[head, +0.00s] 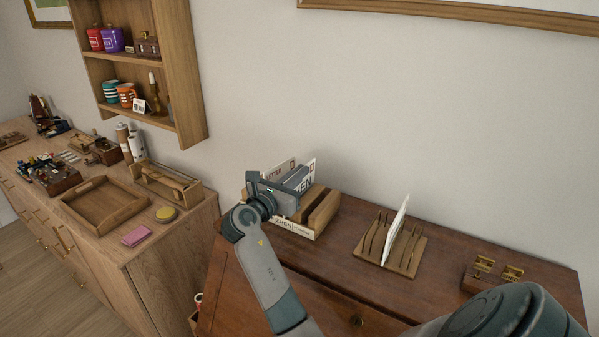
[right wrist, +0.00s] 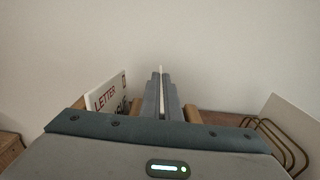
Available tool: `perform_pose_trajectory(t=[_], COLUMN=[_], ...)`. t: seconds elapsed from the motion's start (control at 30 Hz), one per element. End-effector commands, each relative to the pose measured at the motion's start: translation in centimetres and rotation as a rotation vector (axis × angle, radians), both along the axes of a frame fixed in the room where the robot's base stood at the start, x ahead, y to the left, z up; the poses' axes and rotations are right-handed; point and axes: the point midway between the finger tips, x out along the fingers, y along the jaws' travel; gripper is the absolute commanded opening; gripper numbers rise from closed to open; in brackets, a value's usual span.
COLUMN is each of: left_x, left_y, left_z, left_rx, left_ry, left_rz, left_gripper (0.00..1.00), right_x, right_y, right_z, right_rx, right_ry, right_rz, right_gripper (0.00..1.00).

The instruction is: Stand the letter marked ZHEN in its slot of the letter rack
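The right wrist view shows the letter edge-on as a thin white strip (right wrist: 161,71) between the fingers (right wrist: 161,98). Another letter (right wrist: 107,97) with red "LETTER" print stands to the left of the fingers. Whether the held letter's lower edge is inside a slot is hidden. My left gripper is not in view.
A wire-and-wood rack (head: 404,263) with a tilted white card (head: 396,230) stands to the right on the dark desk. A small wooden holder with brass pieces (head: 484,265) is farther right. The left cabinet carries a tray (head: 105,205). Bare desk lies between the two racks.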

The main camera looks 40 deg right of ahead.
Motion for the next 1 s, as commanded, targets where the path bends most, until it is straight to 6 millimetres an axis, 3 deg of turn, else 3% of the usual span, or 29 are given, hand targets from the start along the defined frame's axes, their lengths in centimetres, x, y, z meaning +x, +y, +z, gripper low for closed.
perform_pose_trajectory(t=[0.03, 0.83, 0.93, 1.0], left_x=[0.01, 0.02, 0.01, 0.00], left_y=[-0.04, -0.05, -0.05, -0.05], left_z=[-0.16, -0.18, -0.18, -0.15], left_rx=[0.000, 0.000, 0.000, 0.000], left_ry=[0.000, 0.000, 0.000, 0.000], left_rz=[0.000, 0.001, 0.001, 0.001], left_gripper=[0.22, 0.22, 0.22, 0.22], right_x=[-0.05, -0.02, -0.02, -0.02], right_y=[0.16, 0.23, 0.20, 0.16], right_z=[-1.37, -2.26, -2.11, -1.91], right_rx=[0.015, 0.016, 0.013, 0.011], right_ry=[0.017, 0.018, 0.016, 0.013], right_rz=[0.000, 0.002, 0.001, 0.001], right_gripper=[0.00, 0.00, 0.25, 0.25])
